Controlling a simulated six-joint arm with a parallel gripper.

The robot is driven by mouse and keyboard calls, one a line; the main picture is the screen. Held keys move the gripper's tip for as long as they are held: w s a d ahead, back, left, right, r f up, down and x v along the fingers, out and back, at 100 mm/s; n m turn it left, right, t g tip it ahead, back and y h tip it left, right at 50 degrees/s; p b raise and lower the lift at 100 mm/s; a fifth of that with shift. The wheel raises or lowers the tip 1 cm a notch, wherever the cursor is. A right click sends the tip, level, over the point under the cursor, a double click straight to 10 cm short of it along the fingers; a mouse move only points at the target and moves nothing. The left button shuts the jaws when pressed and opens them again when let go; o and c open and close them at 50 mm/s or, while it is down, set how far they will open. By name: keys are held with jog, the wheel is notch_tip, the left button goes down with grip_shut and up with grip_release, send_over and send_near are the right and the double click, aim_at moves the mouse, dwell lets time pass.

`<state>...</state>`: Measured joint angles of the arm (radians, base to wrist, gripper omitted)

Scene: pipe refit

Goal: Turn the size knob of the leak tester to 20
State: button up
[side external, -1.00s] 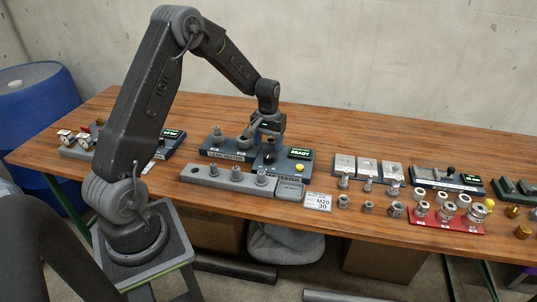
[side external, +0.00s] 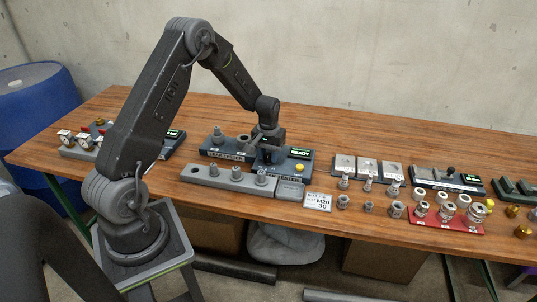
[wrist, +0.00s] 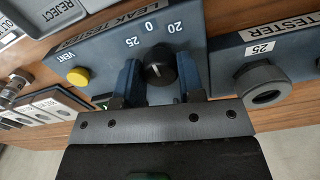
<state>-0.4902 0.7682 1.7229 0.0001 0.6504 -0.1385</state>
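The leak tester (side external: 222,156) is a blue-grey unit on the bench, and its panel with the size knob fills the upper wrist view (wrist: 100,45). The size knob (wrist: 158,68) is black and round, with the marks 20, 0 and 25 around its far side. A small pale mark shows on it; its exact pointing is hard to read. My gripper (wrist: 160,82) is down at the knob with one blue finger on each side. The fingers look open, with narrow gaps to the knob. In the side view my gripper (side external: 268,151) hides the knob.
A yellow vent button (wrist: 78,76) is left of the knob. A grey port (wrist: 264,84) labelled 25 is at right. A READY display (side external: 300,153) is beside my gripper. A grey rack with several fittings (side external: 215,176) stands in front; bare wood (side external: 340,130) lies behind.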

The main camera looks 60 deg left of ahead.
jog(key=c, duration=0.4)
jog(key=shift+m, duration=0.4)
jog(key=m, duration=0.3)
jog(key=shift+m, duration=2.5)
jog(key=o, duration=0.9)
